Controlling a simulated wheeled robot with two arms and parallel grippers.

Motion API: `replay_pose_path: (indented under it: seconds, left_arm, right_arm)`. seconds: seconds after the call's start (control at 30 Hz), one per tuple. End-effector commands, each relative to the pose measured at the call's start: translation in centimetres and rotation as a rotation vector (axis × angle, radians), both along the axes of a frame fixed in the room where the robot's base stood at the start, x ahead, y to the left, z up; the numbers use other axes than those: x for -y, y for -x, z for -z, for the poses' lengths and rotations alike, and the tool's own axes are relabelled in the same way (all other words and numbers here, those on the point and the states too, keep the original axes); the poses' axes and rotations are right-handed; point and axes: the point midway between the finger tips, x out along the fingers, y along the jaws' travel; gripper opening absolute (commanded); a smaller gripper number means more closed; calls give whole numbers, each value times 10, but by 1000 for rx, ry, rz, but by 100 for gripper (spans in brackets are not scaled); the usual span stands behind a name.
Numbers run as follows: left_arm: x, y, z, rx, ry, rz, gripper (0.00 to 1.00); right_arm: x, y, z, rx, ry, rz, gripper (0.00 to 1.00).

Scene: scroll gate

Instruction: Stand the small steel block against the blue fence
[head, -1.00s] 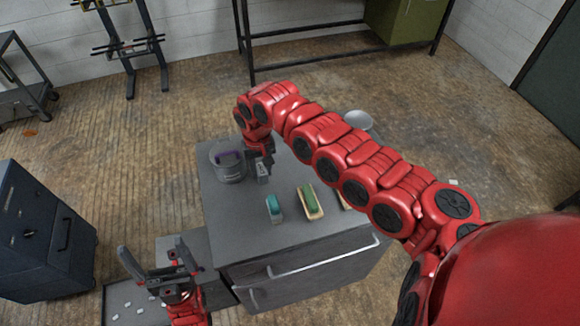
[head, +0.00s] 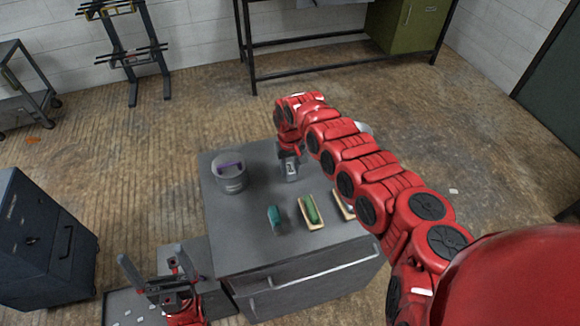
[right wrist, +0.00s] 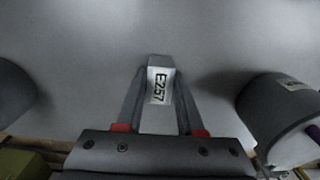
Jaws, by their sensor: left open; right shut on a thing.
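The small steel block (head: 291,172), a grey piece with a pale label, is between the fingers of my right gripper (head: 290,163), over the far part of the grey table. In the right wrist view the block (right wrist: 158,82) shows its marked face between the two fingers. I cannot tell whether it touches the tabletop. A teal-blue piece (head: 274,215) stands on the table, nearer and left of the block; I cannot tell whether it is the blue fence. My left gripper (head: 150,262) is open and empty, low at the left, off the table's near-left corner.
A grey pot (head: 230,178) with a purple bar stands left of the block. A green piece lies in a tan tray (head: 320,221), with another tray (head: 340,206) partly behind my right arm. The tabletop (head: 240,237) is clear at the near left.

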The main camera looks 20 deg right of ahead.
Motion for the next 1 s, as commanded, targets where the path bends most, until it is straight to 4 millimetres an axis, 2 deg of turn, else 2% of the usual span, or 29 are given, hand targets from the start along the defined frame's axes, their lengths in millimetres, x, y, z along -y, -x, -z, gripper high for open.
replay_pose_path:
  seconds: [0.37, 0.4, 0.57, 0.83, 1.0]
  left_arm:
    - [0, 0, 2, 0, 0, 0, 100]
    - [0, 0, 2, 0, 0, 0, 100]
    - [0, 0, 1, 0, 0, 0, 100]
    - [0, 0, 1, 0, 0, 0, 100]
    - [0, 0, 3, 0, 0, 0, 100]
  right_arm:
    - [-1, 0, 5, 2, 0, -1, 0]
    - [-1, 0, 6, 2, 0, 0, 39]
    - [-1, 0, 5, 2, 0, 0, 67]
    - [-1, 0, 5, 1, 0, 0, 67]
    - [1, -2, -9, 7, 0, 3, 67]
